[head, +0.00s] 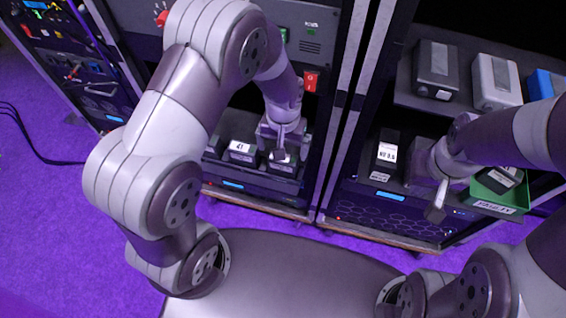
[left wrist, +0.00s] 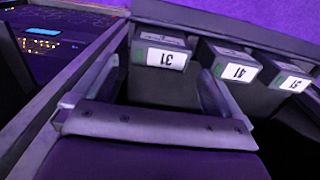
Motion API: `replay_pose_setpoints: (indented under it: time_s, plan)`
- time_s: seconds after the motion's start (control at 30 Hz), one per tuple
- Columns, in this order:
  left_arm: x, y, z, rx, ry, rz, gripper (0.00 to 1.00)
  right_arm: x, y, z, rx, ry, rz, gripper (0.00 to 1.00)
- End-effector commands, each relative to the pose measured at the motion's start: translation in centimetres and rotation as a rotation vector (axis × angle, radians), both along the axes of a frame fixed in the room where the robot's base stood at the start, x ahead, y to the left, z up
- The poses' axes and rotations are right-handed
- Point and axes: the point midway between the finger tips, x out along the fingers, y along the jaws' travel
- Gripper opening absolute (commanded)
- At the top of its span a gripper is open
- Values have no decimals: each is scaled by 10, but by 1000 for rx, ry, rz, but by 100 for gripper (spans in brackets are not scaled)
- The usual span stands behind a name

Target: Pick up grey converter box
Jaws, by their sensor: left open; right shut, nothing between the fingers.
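A light grey box (head: 496,82) stands on the upper shelf of the right rack in the head view, between a dark grey box (head: 437,68) and a blue box (head: 545,84). Neither gripper touches it. My left gripper (head: 280,150) is low in the middle rack, by several black labelled boxes (head: 240,155). The left wrist view shows it open, with nothing held between its fingers (left wrist: 163,82). My right gripper (head: 435,212) is shut and empty in front of the right rack, below the shelf with the light grey box.
Black boxes with upside-down number labels (left wrist: 166,58) stand in a row in the left wrist view. A green tray (head: 497,208) holding a black box is beside my right gripper. Another black box (head: 387,152) stands on the lower shelf. Purple floor (head: 60,220) is open at left.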

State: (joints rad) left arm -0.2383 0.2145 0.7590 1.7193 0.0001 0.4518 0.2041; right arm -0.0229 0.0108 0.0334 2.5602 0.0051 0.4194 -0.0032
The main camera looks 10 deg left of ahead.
Motion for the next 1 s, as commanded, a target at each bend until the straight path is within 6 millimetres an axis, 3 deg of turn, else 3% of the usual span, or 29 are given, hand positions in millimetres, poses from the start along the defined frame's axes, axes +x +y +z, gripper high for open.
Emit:
replay_pose_setpoints:
  time_s: [0.4, 0.63, 0.67, 0.8, 1.0]
  plan:
    - [-2, 0, -62, 0, -1, 0, 100, 0, 0, -4, 0, 0, 0, 0]
    - [-2, 0, -64, -1, -3, 0, 100, 0, 0, -4, 0, 0, 0, 0]
    - [-2, 0, -64, -1, -3, 0, 94, 0, 0, -4, 0, 0, 0, 0]
    - [-2, 0, -63, -1, -3, 0, 48, 0, 0, -4, 0, 0, 0, 0]
    - [-1, 0, -63, -1, -4, 0, 46, 0, 0, -4, 0, 0, 0, 0]
